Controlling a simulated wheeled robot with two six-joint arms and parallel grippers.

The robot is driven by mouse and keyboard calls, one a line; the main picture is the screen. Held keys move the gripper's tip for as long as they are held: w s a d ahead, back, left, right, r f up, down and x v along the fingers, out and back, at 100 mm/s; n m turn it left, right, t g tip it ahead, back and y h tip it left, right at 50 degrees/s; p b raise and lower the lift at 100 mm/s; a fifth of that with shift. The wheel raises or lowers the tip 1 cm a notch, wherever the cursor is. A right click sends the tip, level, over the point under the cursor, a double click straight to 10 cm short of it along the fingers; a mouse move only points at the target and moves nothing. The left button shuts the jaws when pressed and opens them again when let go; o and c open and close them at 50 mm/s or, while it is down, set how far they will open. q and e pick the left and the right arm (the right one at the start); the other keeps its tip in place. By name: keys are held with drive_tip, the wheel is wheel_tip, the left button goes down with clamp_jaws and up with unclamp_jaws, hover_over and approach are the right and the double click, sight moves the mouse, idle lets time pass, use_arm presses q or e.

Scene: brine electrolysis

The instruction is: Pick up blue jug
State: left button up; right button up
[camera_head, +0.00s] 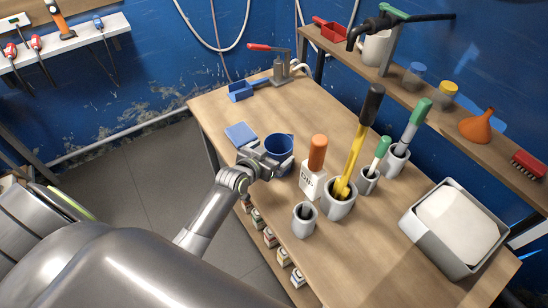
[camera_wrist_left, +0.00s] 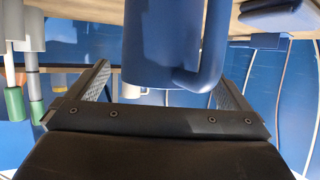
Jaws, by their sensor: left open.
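The blue jug (camera_head: 280,146) stands on the wooden table near its front left part. In the left wrist view, which looks upside down, the jug (camera_wrist_left: 150,45) fills the upper middle and its handle shows on its right side. My left gripper (camera_head: 268,160) is right at the near side of the jug. Its two fingers (camera_wrist_left: 162,74) are spread, with the jug between or just beyond them. I see no finger closed on the jug. The jug's lower part is partly hidden by the gripper in the head view. My right gripper is not in view.
A white bottle with an orange cap (camera_head: 314,172) stands close right of the jug. Grey cups (camera_head: 304,222) with tools are further right. A blue flat block (camera_head: 240,134) lies left of the jug. A grey bin (camera_head: 432,240) is at the right.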

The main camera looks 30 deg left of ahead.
use_arm(q)
drive_tip(key=shift+w+f, duration=0.1)
drive_tip(key=shift+w, duration=0.15)
drive_tip(key=c, duration=1.3)
